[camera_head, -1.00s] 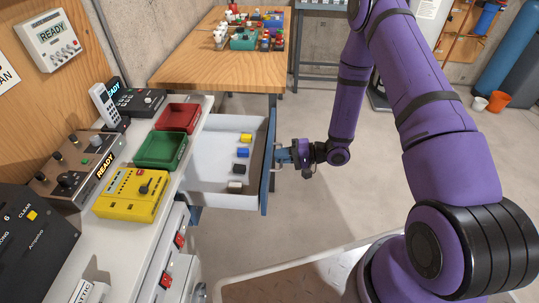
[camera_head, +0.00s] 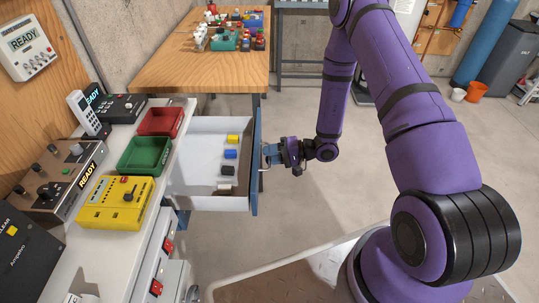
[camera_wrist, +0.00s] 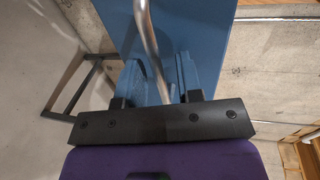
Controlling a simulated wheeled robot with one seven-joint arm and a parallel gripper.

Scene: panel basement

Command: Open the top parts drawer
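The top parts drawer is pulled well out of the white bench; its white tray (camera_head: 207,179) and blue front (camera_head: 254,178) show in the head view. Small yellow, blue, black and white parts lie inside. A thin metal handle (camera_head: 262,158) stands on the outer face of the front. My gripper (camera_head: 270,154) is at this handle, on the right side of the drawer. In the wrist view, the handle bar (camera_wrist: 147,40) runs between my two blue fingers (camera_wrist: 160,82), which stand apart with a gap around it. The blue drawer front fills the area behind them.
The bench top holds a red bin (camera_head: 160,122), a green bin (camera_head: 145,154) and a yellow device (camera_head: 115,203). Red-marked drawers (camera_head: 162,262) are below. A wooden table (camera_head: 200,70) with clutter stands behind. The floor (camera_head: 295,210) right of the drawer is clear.

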